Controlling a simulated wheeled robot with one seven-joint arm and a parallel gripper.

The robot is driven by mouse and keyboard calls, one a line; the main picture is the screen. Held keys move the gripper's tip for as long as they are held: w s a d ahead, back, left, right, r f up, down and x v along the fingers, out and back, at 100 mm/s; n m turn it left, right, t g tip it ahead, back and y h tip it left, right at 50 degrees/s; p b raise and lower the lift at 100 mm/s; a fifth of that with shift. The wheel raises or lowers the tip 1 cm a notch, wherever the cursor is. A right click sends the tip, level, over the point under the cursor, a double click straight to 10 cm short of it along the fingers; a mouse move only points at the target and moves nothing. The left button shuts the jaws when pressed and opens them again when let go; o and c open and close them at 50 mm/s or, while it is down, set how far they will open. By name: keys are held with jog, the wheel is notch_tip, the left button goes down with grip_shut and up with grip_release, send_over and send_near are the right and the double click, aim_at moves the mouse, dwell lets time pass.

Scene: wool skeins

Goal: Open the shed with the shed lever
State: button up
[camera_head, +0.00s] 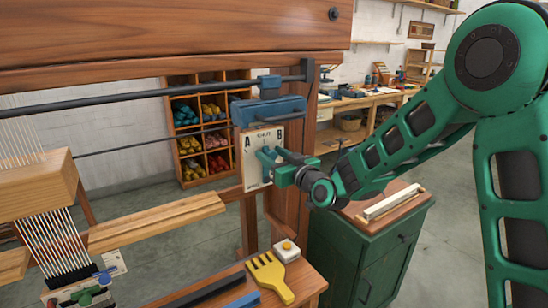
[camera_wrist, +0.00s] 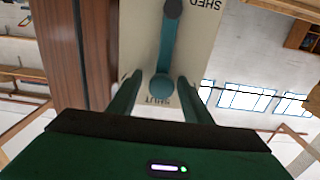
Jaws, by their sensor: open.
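The shed lever (camera_wrist: 166,48) is a teal bar on a pale plate in the wrist view, with a dark pivot at the top and a round teal knob at its lower end. The knob lies by the upside-down word SHUT; SHED is printed higher up. My gripper (camera_wrist: 159,82) is open, one finger on each side of the knob; I cannot tell whether they touch it. In the head view my gripper (camera_head: 272,162) is in front of the plate (camera_head: 250,143), marked A and B, on the loom post. It hides the lever there.
The loom's wooden beam (camera_head: 150,225) and dark rods run to the left. A green cabinet (camera_head: 375,250) stands right, under my arm.

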grip_shut()
jog(key=shift+d, duration=0.1)
jog(key=shift+w+d+f+m, duration=0.2)
jog(key=shift+w+d+m, duration=0.25)
jog(key=shift+d+m, duration=0.4)
jog(key=shift+w+d+f+m, duration=0.15)
jog(key=shift+w+d+m, duration=0.35)
jog(key=shift+m, duration=0.65)
jog(key=shift+w+d+f+m, duration=0.2)
jog(key=shift+w+d+m, duration=0.25)
jog(key=shift+d+m, duration=0.4)
jog(key=shift+a, duration=0.15)
grip_release()
